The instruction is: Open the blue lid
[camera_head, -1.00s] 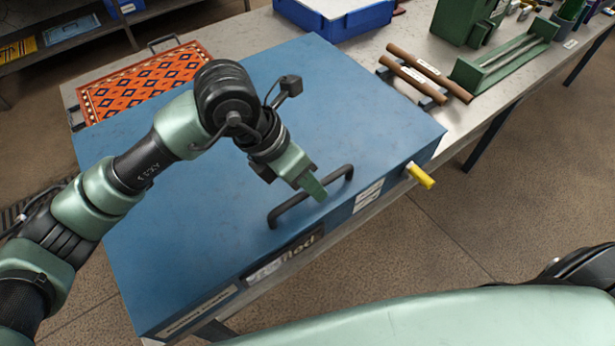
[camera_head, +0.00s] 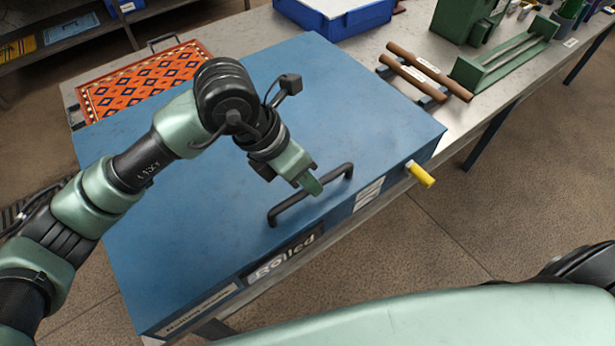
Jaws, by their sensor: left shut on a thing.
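The blue lid (camera_head: 350,120) is a wide flat cover on a box-like machine on the bench. It looks shut, lying flat. A black bar handle (camera_head: 283,210) stands near its front edge. My left gripper (camera_head: 314,187) is shut on the middle of the handle, its green fingers covering part of the bar. My left arm reaches across the lid from the left and hides part of it. My right gripper is not in view.
A yellow handle (camera_head: 420,174) sticks out at the machine's right front corner. A patterned orange rug (camera_head: 145,80) lies behind the lid. Two brown rolls (camera_head: 430,72), a green rack (camera_head: 505,55) and a blue tray (camera_head: 335,20) stand on the bench beyond.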

